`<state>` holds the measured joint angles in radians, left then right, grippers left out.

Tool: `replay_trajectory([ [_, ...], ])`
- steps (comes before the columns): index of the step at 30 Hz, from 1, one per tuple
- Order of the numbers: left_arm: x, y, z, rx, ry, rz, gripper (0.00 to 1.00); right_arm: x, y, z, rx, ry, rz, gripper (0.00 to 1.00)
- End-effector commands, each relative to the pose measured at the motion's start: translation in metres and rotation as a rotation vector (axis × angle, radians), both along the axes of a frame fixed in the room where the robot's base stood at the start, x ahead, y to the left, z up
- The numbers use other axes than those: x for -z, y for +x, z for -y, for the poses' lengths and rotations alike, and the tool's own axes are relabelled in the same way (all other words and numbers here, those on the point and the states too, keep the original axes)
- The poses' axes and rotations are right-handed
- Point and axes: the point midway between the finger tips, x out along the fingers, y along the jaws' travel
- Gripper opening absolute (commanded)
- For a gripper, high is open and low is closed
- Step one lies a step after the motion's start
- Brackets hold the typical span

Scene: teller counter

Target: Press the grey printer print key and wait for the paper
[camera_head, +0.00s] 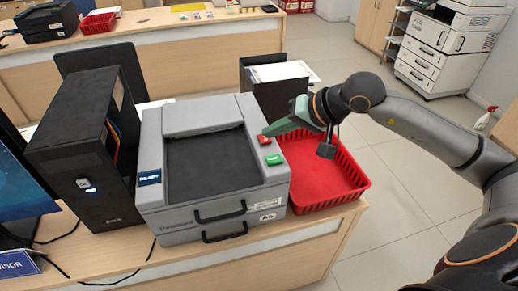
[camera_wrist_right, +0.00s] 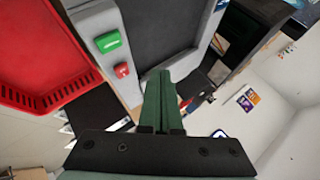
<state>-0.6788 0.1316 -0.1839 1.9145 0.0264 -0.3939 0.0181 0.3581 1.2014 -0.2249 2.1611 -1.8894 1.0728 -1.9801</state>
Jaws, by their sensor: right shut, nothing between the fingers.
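The grey printer (camera_head: 165,222) stands on the counter, with a dark, bare recess on top. A green key (camera_head: 273,159) and a red key (camera_head: 264,141) sit on its right rim. My right gripper (camera_head: 270,132) is shut and empty, its tip close to the red key, on the far side of the green key. Whether it touches the printer I cannot tell. In the right wrist view the closed green fingers (camera_wrist_right: 160,78) point along the printer's side, with the green key (camera_wrist_right: 108,41) and red key (camera_wrist_right: 121,70) to their left. My left gripper is not in view.
A red basket (camera_head: 325,185) stands right of the printer, under my right forearm. A black computer tower (camera_head: 80,165) stands close on the left. A dark tray with papers (camera_head: 283,71) is behind. Open floor lies to the right.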

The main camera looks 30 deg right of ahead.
Motion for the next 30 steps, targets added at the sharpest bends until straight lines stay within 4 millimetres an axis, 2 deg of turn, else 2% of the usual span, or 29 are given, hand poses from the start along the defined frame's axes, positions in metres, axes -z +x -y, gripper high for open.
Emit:
replay_trajectory([
  [3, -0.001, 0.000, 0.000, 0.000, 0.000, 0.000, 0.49, -0.010, 0.004, 0.018, -0.012, -0.123, 0.045, 0.00],
  [6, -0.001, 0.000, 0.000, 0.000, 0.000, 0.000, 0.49, -0.012, 0.005, 0.023, -0.016, -0.163, 0.059, 0.00],
  [17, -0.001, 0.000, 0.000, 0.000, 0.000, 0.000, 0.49, -0.011, 0.005, 0.024, -0.016, -0.164, 0.059, 0.00],
  [23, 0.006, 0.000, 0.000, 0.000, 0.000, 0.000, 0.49, -0.002, 0.005, 0.023, -0.016, -0.162, 0.057, 0.00],
  [30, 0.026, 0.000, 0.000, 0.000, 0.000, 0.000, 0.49, 0.028, 0.004, 0.023, -0.016, -0.162, 0.056, 0.00],
])
